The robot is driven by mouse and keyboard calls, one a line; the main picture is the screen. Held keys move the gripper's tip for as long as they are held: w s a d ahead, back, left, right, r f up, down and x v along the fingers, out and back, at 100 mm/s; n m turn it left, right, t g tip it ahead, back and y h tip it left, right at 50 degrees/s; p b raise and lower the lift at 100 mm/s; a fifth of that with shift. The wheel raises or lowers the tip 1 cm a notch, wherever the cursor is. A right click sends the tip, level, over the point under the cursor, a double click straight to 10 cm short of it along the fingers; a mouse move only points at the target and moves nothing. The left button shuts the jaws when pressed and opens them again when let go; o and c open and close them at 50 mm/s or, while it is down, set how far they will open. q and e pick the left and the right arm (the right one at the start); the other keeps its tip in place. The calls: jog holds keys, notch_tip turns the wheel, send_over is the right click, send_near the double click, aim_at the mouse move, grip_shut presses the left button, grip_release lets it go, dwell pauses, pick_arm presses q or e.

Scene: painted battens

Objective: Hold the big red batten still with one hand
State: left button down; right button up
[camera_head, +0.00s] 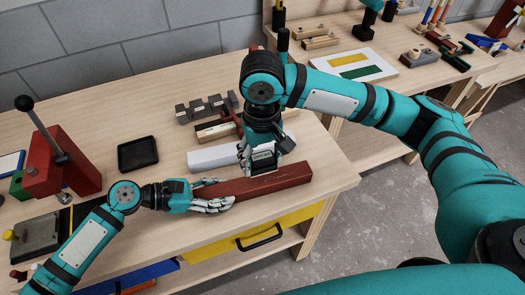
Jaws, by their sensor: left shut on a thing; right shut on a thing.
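The big red batten (275,182) lies along the front of the wooden bench, its right end near the bench's right edge. My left gripper (222,197) is shut on its left part, with the fingers around it. My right gripper (264,158) points down at the batten's middle and is shut on a small dark block, which appears to rest on the batten's top. The gripper hides much of this block, so its exact shape and contact are unclear.
A white batten (213,157) lies behind the red one. Grey notched blocks (207,108) and a black tray (137,154) stand further back. A red vise-like tool (62,165) is at the left. The bench front right of the batten is clear.

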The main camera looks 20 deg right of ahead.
aim_at(261, 181)
notch_tip(261, 181, down, 5)
jog(key=shift+f, duration=0.15)
jog(key=shift+d+f, duration=0.2)
jog(key=shift+d, duration=0.55)
jog(key=shift+c, duration=0.5)
jog(key=shift+d, duration=3.2)
jog(key=shift+a, duration=4.05)
jog(key=shift+d+r, duration=0.1)
jog(key=shift+r, duration=4.1)
pick_arm(q)
jog(key=c, duration=0.6)
grip_release()
